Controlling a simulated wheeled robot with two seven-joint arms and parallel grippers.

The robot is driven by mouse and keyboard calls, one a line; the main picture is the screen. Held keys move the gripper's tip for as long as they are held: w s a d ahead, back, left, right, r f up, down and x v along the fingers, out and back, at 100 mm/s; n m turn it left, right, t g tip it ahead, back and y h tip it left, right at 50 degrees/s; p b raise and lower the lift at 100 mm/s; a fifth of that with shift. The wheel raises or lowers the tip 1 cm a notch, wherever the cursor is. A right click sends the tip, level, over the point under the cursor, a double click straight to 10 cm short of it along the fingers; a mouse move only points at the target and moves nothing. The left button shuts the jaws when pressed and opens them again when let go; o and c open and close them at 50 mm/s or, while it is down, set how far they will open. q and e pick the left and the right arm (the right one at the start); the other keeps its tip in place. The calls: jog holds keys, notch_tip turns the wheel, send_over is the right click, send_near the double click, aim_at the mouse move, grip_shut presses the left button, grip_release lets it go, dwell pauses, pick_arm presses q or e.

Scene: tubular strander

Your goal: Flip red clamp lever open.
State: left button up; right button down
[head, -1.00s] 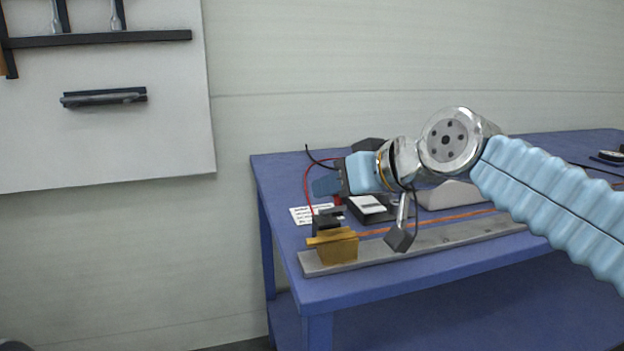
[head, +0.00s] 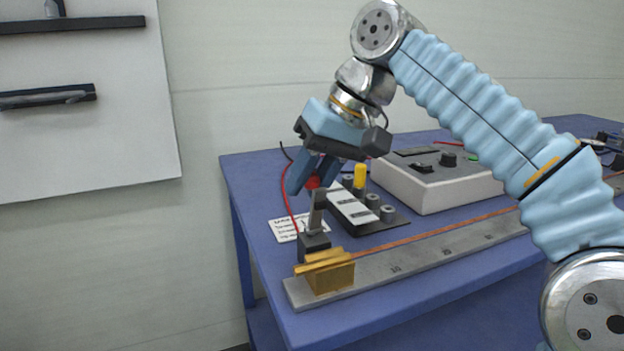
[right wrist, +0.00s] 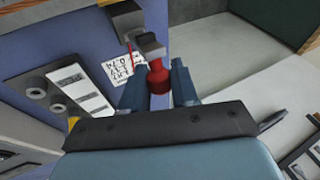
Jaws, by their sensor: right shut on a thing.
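The clamp has a dark base block (head: 313,246) at the left end of the long metal rail. Its grey lever arm (head: 317,212) stands steeply up from the block, with a red grip (head: 313,182) at the top. My right gripper (head: 312,180) reaches down from above and is shut on the red grip. In the right wrist view the red grip (right wrist: 158,80) sits between the two blue fingers (right wrist: 159,88), with the grey arm end (right wrist: 148,45) beyond it. My left gripper is not in view.
A brass block (head: 328,273) sits on the rail (head: 405,262) beside the clamp, with a copper-coloured strip running right. A dark unit with several grey knobs (head: 387,213) and a white label (head: 288,228) lie close behind. A grey control box (head: 440,180) stands further right on the blue table (head: 262,190).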

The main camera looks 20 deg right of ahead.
jog(key=shift+w, duration=0.1)
dwell(0.3)
jog(key=c, duration=1)
grip_release()
jog(key=shift+o, duration=0.2)
jog(key=shift+d+r, duration=0.15)
jog(key=shift+r, duration=0.3)
jog(key=s+d+r, duration=0.1)
jog(key=s+d, duration=0.2)
jog(key=d, duration=0.2)
jog(key=s+d+b, duration=0.1)
jog(key=s+d, duration=0.2)
jog(key=d, duration=0.3)
jog(key=shift+s+r, duration=0.35)
jog(key=shift+d, duration=0.1)
